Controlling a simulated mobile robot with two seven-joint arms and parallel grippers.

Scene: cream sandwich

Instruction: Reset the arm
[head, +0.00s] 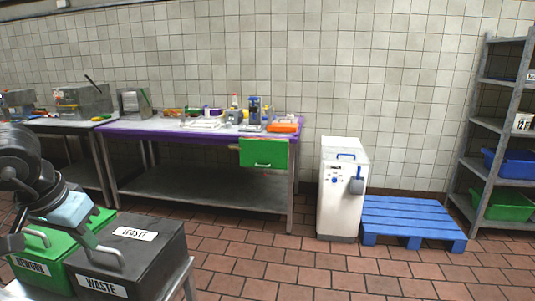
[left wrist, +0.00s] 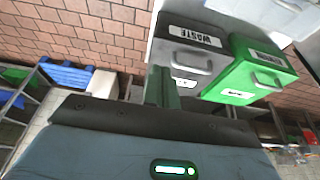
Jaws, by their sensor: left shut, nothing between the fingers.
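My left arm comes in at the left edge of the head view, black with a pale blue wrist part. My left gripper (head: 86,237) hangs over the bins at the lower left. In the left wrist view the shut fingers (left wrist: 162,75) point up the picture beside the waste bin, with nothing between them. The black waste bin (head: 150,265) and green rework bin (head: 30,268) stand side by side under the arm; they also show in the left wrist view as the dark bin (left wrist: 190,60) and green bin (left wrist: 240,80). My right gripper is out of view.
A purple-edged workbench (head: 205,137) with small items and a green drawer (head: 263,153) stands at the wall. A white machine (head: 342,190), a blue pallet (head: 412,220) and a grey shelf rack (head: 485,130) are to the right. The tiled floor in front is clear.

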